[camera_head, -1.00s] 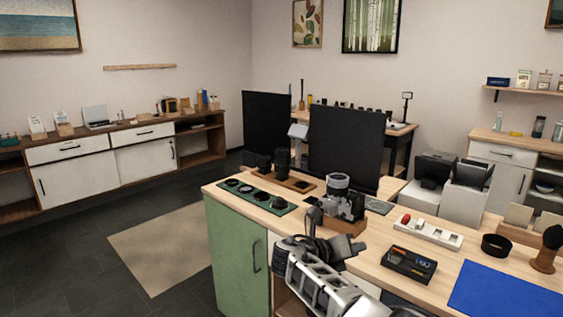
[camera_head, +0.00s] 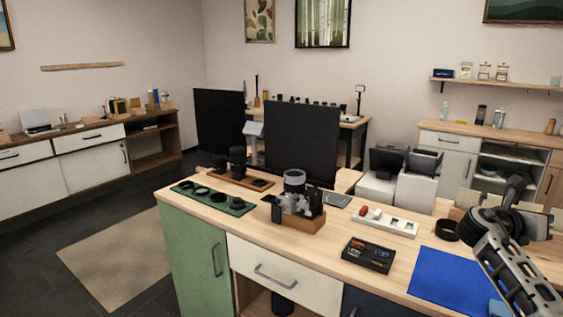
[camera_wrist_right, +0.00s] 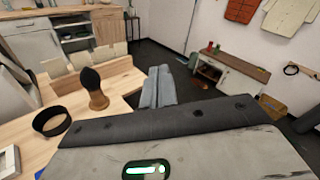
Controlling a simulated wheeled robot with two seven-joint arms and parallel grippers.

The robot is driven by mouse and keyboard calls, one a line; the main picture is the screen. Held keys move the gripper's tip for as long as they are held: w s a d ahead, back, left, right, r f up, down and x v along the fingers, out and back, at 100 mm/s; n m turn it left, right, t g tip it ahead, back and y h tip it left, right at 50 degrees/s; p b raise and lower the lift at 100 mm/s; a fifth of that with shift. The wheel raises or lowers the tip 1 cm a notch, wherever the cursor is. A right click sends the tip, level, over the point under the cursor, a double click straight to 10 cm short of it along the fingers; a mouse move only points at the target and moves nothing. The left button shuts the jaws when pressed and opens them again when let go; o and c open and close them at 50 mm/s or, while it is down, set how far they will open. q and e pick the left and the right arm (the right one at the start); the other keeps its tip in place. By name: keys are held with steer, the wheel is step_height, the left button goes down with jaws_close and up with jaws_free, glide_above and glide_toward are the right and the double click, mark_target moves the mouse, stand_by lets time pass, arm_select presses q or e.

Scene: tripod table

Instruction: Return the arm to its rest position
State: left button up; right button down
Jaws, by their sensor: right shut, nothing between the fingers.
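My right arm comes in from the lower right in the head view, above the right end of the wooden counter (camera_head: 330,248). Its right gripper (camera_head: 517,187) is raised over the counter, near the blue mat (camera_head: 452,283), touching nothing that I can make out. In the right wrist view the gripper's fingers (camera_wrist_right: 158,86) are together and empty, pointing out past the counter's edge toward the floor. My left gripper is in neither view.
A camera (camera_head: 297,196) on a wooden stand, a green lens tray (camera_head: 213,199), a black case (camera_head: 368,254) and a white tray (camera_head: 386,221) stand on the counter. A black ring (camera_wrist_right: 52,121) and a brush (camera_wrist_right: 95,88) are near the right arm.

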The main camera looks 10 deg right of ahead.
steer(key=w+a+r+m+t+y, duration=0.2)
steer(key=w+a+m+t+y, duration=1.05)
steer(key=w+m+t, duration=0.5)
steer(key=s+a+f+g+y, duration=0.2)
steer(key=s+a+f, duration=0.5)
steer(key=a+f, duration=0.4)
steer(key=s+a+f+g+y, duration=0.3)
steer(key=s+a+f, duration=0.4)
steer(key=f, duration=0.7)
steer(key=s+a+f+m+g+y, duration=0.1)
steer(key=s+a+f, duration=0.3)
steer(key=s+a, duration=0.4)
steer(key=s+a+f+m+g+y, duration=0.1)
steer(key=s+a+f, duration=0.3)
steer(key=s+a, duration=0.4)
steer(key=s+g, duration=0.1)
steer(key=s, duration=0.5)
steer(key=shift+s+a+f, duration=0.25)
steer(key=shift+a+f, duration=0.05)
steer(key=shift+a, duration=0.1)
steer(key=shift+g, duration=0.25)
